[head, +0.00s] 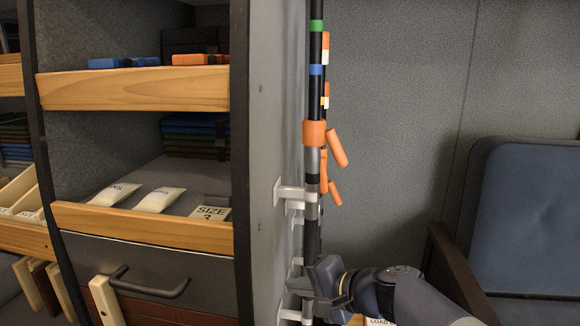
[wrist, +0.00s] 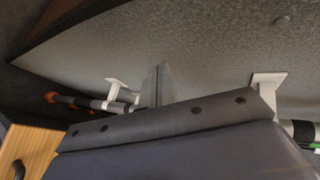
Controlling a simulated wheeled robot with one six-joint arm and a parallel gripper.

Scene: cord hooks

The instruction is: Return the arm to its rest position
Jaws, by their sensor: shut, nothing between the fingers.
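My gripper (head: 326,279) is at the lower middle of the head view, beside the lower part of a tall dark pole (head: 313,232) that stands along the grey side wall of the shelf unit. My arm reaches in from the lower right. In the wrist view, the fingers of my gripper (wrist: 158,85) are together and empty, pointing toward the grey panel between two white hooks. Whether the fingers touch the pole or panel cannot be told.
White hooks (head: 291,193) stick out from the panel (head: 268,130) near the pole. Orange pieces (head: 338,148) hang by the pole. A shelf unit (head: 140,92) with a drawer stands left. A blue chair (head: 525,215) stands right.

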